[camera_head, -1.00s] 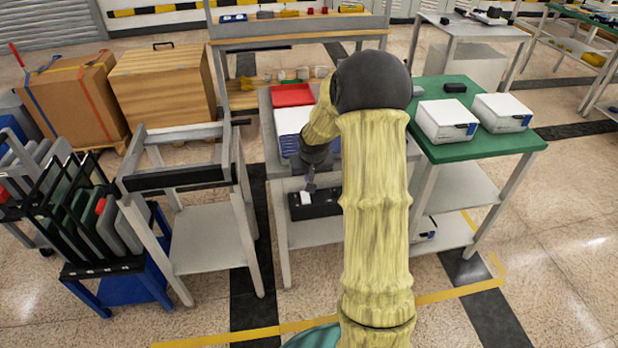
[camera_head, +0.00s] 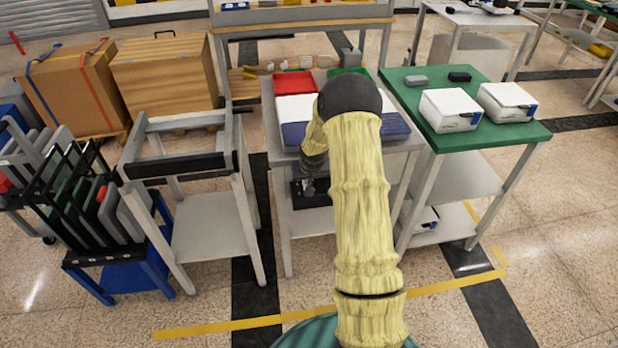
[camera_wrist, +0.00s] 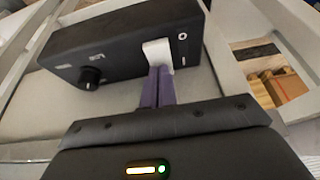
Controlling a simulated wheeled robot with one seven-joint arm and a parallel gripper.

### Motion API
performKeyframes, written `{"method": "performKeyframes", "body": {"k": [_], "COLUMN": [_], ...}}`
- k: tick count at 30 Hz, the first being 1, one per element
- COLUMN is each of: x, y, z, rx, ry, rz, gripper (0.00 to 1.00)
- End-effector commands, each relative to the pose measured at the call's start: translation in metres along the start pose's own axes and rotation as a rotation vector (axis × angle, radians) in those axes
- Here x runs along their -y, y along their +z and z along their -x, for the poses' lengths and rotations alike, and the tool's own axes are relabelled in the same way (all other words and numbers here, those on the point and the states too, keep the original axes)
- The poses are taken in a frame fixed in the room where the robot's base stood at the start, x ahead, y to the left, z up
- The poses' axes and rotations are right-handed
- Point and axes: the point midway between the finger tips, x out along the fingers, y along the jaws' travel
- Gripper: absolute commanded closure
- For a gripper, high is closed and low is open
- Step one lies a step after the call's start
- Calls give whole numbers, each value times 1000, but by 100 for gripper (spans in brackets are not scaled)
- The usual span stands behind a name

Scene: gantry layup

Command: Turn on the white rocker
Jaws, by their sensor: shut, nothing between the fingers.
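A black control box (camera_wrist: 120,47) sits under the grey cart's top; it also shows in the head view (camera_head: 322,200), partly behind my arm. The white rocker (camera_wrist: 157,51) is on its face, with an O mark beside its upper end and an I mark beside its lower end. My gripper (camera_wrist: 159,69) has its purple fingers closed together, empty, at the rocker's lower end on the I side. I cannot tell whether they touch. In the head view my gripper (camera_head: 308,188) is in front of the box, and the rocker cannot be made out there.
A round black knob (camera_wrist: 91,77) and small labels are on the same box. The grey cart (camera_head: 412,146) carries red, white, blue and green trays above the box. A green-topped table (camera_head: 468,150) with white devices stands to the right, and an empty grey frame stand (camera_head: 205,215) to the left.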

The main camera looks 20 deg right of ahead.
Motion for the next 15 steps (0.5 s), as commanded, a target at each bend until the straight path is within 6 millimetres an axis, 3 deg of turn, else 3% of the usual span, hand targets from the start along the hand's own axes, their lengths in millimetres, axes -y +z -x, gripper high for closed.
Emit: {"method": "performKeyframes", "body": {"k": [15], "x": [0], "y": [-2], "z": [-3], "rx": [40], "ry": [3], "rz": [0], "gripper": [100]}}
